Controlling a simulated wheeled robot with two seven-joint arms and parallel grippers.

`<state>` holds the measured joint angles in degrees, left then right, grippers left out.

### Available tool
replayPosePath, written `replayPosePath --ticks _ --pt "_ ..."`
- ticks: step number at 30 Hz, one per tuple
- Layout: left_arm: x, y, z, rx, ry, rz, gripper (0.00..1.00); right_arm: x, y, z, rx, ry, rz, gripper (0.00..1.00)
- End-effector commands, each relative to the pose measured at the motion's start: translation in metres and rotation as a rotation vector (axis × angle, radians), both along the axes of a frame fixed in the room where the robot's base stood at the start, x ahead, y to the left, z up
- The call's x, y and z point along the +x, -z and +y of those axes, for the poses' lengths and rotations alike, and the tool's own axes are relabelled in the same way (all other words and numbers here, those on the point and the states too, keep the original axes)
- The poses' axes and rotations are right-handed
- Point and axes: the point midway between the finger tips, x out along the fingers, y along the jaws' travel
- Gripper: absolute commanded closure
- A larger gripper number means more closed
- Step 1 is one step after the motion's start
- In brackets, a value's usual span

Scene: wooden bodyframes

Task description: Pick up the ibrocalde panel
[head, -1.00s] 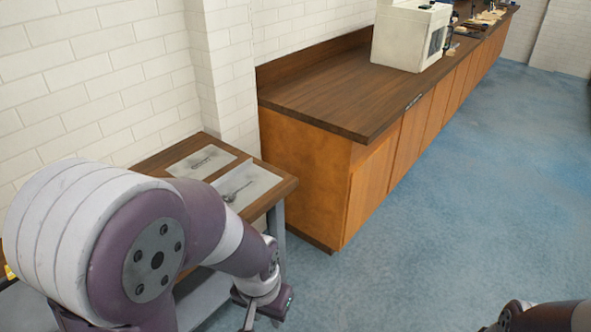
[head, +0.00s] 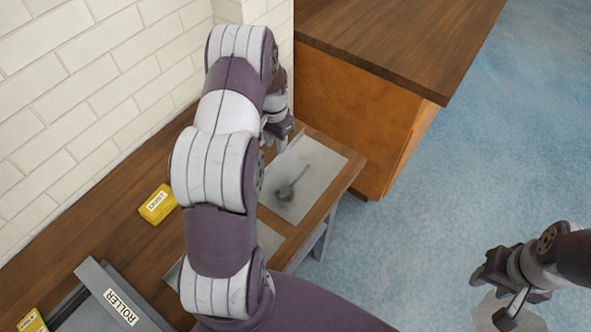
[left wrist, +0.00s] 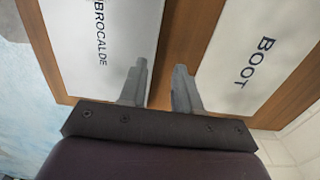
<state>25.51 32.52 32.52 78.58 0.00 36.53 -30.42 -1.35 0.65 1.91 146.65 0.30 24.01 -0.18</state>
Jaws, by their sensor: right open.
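In the left wrist view a white panel lettered "IBROCALDE" (left wrist: 95,45) lies on the wooden table to the left of my fingers, only partly in frame. In the head view it seems to be the pale panel with a dark tool picture (head: 322,165) at the table's far, floor-side corner; no lettering is readable there. My left gripper (left wrist: 158,85) is open and empty, its fingers over the wood strip between the panels, near the ibrocalde panel's edge. My right gripper (head: 496,295) is open over the floor.
A white "BOOT" panel (left wrist: 255,60) lies to the right in the wrist view. Another panel (head: 268,240) is half hidden by my arm. A yellow box (head: 157,204) and a grey "ROLLER" case (head: 95,275) stand on the table. A wooden counter (head: 400,45) stands beyond; brick wall at left.

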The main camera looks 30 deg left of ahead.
Motion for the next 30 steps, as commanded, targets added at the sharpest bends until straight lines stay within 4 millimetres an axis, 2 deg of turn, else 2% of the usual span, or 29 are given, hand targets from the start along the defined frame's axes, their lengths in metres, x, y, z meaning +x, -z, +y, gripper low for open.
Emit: replayPosePath --ticks 5,9,16,17,19,20,30 --pt "-0.003 0.027 -0.002 -0.002 0.0 0.003 0.68 0.0 -0.015 0.0 0.0 0.0 0.0 0.57" --pt "-0.002 0.049 -0.002 0.0 0.0 0.0 0.68 0.0 -0.016 0.0 0.0 0.0 0.0 0.57" --pt "-0.002 0.052 -0.001 0.001 0.0 -0.002 0.68 0.0 -0.015 0.0 0.0 0.0 0.0 0.57" --pt "-0.002 0.052 -0.001 0.001 0.0 -0.002 0.74 0.0 -0.015 0.0 0.0 0.0 0.0 0.57" --pt "-0.002 0.052 -0.001 0.001 0.0 -0.002 0.97 0.0 -0.015 0.0 0.0 0.0 0.0 0.57" --pt "-0.002 0.052 -0.001 0.001 0.0 -0.002 1.0 0.0 -0.015 0.0 0.0 0.0 0.0 0.57" --pt "-0.001 0.051 -0.001 0.002 0.0 -0.003 1.0 0.0 -0.015 0.0 0.0 0.0 0.0 0.57"
